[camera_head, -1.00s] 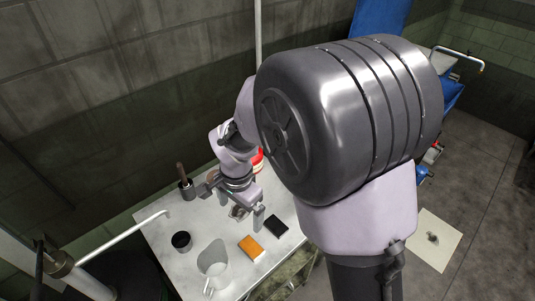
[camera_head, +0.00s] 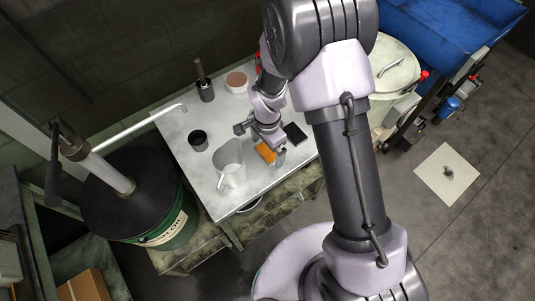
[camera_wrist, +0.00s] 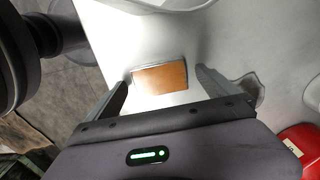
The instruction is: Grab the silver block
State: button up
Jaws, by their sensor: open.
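No plainly silver block stands out in the head view. In the wrist view a grey, shiny, irregular shape (camera_wrist: 248,90) lies just right of the right finger; I cannot tell whether it is the silver block. My gripper (camera_head: 260,146) is open over the table, close to an orange-topped block (camera_head: 265,152). In the wrist view the open gripper (camera_wrist: 162,78) has this orange block (camera_wrist: 160,78), with pale silvery edges, in the gap between its fingertips. Nothing is held.
A red thing (camera_wrist: 300,148) shows at lower right in the wrist view.

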jog(key=shift+f, duration=0.15)
grip_shut()
dwell(0.4)
